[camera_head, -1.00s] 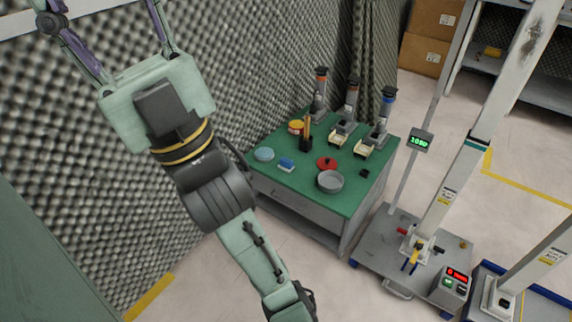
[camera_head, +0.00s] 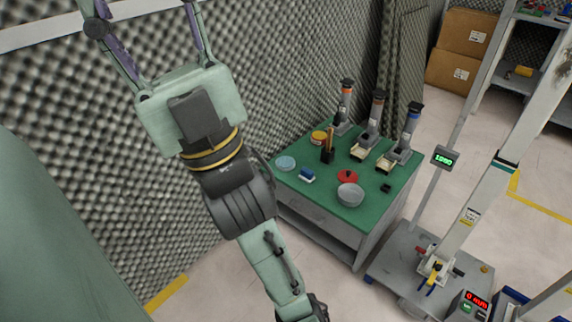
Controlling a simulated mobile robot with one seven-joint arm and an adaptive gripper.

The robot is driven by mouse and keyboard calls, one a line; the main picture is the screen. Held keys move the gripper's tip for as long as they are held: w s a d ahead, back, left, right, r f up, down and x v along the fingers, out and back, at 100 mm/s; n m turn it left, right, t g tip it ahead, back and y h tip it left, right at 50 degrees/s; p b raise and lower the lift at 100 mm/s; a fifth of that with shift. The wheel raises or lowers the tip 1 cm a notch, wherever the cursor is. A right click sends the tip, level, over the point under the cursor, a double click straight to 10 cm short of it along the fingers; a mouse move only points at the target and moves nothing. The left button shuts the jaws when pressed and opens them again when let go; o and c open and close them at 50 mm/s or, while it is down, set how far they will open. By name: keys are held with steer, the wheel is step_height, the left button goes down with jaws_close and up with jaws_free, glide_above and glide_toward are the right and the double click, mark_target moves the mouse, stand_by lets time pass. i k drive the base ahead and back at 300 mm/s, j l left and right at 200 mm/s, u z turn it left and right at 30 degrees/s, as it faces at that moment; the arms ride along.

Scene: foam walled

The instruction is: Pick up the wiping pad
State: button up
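A small blue block with a white base (camera_head: 307,175) lies near the front left of the green-topped table; it may be the wiping pad. A flat light blue round disc (camera_head: 286,163) lies just left of it, and I cannot tell for certain which of the two is the pad. My gripper (camera_head: 146,14) is raised at the upper left, in front of the foam wall, well apart from the table. Its two purple fingers are spread wide with nothing seen between them. Their tips are cut off by the top edge.
The green table (camera_head: 318,203) also holds a grey bowl (camera_head: 350,195), a red lid (camera_head: 347,176), a black cup with sticks (camera_head: 327,155), a yellow-orange tin (camera_head: 318,138) and three upright dispensers (camera_head: 372,122). A metal post stand (camera_head: 437,262) is on the right. Foam wall (camera_head: 290,60) lies behind.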

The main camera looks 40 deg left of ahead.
mark_target(306, 174)
steer(key=i+j, duration=0.2)
steer(key=j, duration=0.2)
steer(key=i+j, duration=0.2)
steer(key=j, duration=0.2)
steer(key=i+j, duration=0.2)
steer(key=j, duration=0.2)
steer(key=i+j, duration=0.2)
steer(key=j, duration=0.2)
steer(key=u, duration=0.05)
